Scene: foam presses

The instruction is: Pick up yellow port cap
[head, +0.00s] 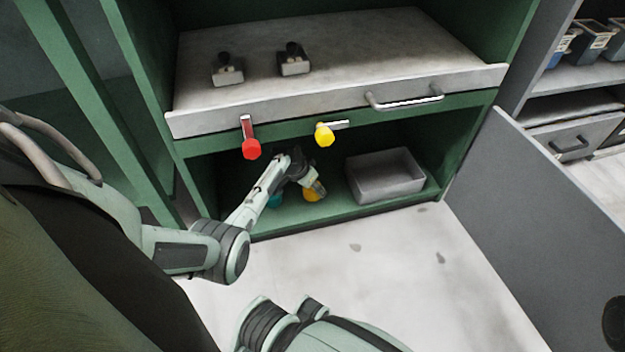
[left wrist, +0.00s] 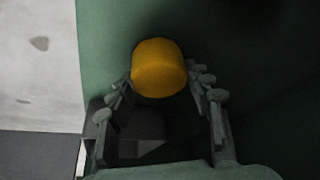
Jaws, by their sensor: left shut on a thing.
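The yellow port cap (left wrist: 159,68) is a short rounded cylinder between my left gripper's fingertips (left wrist: 160,86) in the left wrist view. In the head view the cap (head: 311,194) is low inside the green cabinet's lower compartment, partly hidden by my left gripper (head: 314,186). My left gripper is shut on the cap. I cannot tell whether the cap touches the shelf. A teal object (head: 274,200) stands just left of it, mostly hidden by my arm. My right gripper is out of view.
A grey bin (head: 385,177) stands right of the cap on the lower shelf (head: 345,211). Above hang a red knob (head: 251,148) and a yellow knob (head: 324,135), below a metal tray (head: 400,50) with a handle (head: 405,99). A grey door (head: 530,230) stands open at right.

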